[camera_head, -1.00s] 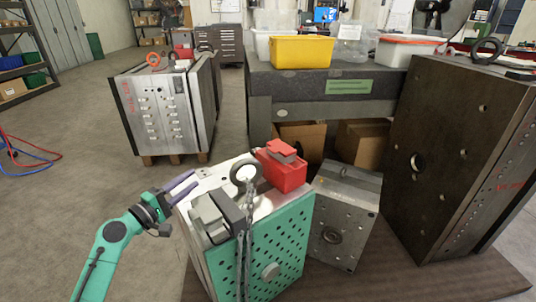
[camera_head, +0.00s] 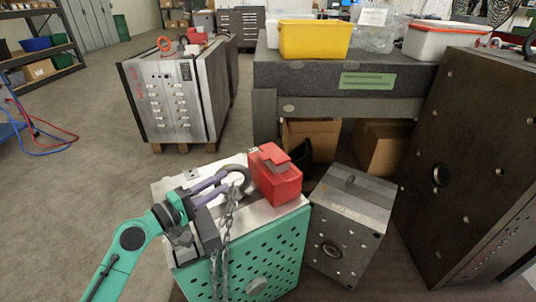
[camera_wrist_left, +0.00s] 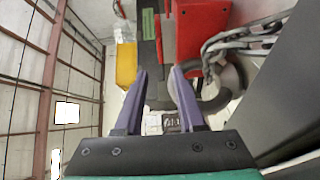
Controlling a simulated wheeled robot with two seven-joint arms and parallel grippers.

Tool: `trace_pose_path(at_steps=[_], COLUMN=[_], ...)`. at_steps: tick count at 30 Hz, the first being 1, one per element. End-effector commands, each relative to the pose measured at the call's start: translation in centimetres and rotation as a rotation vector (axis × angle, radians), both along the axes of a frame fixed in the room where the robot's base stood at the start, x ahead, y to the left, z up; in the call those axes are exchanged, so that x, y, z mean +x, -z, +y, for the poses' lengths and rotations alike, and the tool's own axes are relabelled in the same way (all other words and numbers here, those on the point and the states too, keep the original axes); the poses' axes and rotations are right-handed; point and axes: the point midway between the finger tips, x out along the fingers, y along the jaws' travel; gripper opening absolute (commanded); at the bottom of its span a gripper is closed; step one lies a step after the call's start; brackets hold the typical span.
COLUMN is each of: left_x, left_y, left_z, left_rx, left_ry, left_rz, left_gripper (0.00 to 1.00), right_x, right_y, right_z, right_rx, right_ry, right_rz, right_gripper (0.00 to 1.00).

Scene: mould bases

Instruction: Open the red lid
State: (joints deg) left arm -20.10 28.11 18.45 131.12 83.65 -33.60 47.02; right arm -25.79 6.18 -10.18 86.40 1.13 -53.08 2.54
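A red box with a red lid (camera_head: 275,160) sits on top of the green-fronted mould base (camera_head: 250,262). The lid looks closed, with a raised block on it. My left gripper (camera_head: 232,178) is over the mould base top, left of the red box, its purple fingers pointing toward it near the lifting ring. The fingers are apart with nothing between them. In the left wrist view, the red box (camera_wrist_left: 200,30) is above and right of the fingertips (camera_wrist_left: 160,70), and the ring and chain (camera_wrist_left: 228,75) lie to the right. My right gripper is out of view.
A metal chain (camera_head: 226,225) hangs over the mould's front. A smaller grey mould block (camera_head: 350,225) stands to the right, and a tall dark mould plate (camera_head: 465,150) beyond it. A workbench (camera_head: 345,78) with a yellow bin (camera_head: 315,40) is behind. Open floor lies to the left.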

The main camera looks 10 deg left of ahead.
Motion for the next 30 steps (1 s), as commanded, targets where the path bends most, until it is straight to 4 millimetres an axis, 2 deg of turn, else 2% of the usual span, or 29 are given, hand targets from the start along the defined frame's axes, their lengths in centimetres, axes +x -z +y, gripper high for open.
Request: trace_pose_path(at_steps=[4, 9, 15, 19, 27, 29, 30], left_x=[2.3, 6.4, 10.5, 11.8, 12.1, 12.1, 12.1], left_y=[-0.5, -0.4, -0.1, 0.0, 0.0, 0.0, 0.0], left_z=[-1.4, -3.7, -6.2, -7.0, -7.2, -7.2, -7.1], left_rx=[0.001, -0.003, -0.002, 0.001, 0.002, 0.002, 0.002], left_ry=[0.002, 0.000, 0.000, 0.000, 0.000, 0.000, 0.000], left_rz=[-0.004, -0.005, -0.003, -0.001, 0.000, 0.000, 0.000], left_gripper=[0.39, 0.39, 0.39, 0.39, 0.39, 0.20, 0.04], right_x=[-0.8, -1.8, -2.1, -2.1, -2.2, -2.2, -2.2], right_y=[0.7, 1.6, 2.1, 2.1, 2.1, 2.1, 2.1], right_z=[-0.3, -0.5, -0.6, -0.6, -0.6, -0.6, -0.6], right_rx=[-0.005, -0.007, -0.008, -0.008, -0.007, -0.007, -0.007], right_ry=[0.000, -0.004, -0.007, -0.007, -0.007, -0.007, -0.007], right_rz=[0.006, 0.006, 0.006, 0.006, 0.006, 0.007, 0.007], right_gripper=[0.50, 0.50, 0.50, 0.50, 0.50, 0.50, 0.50])
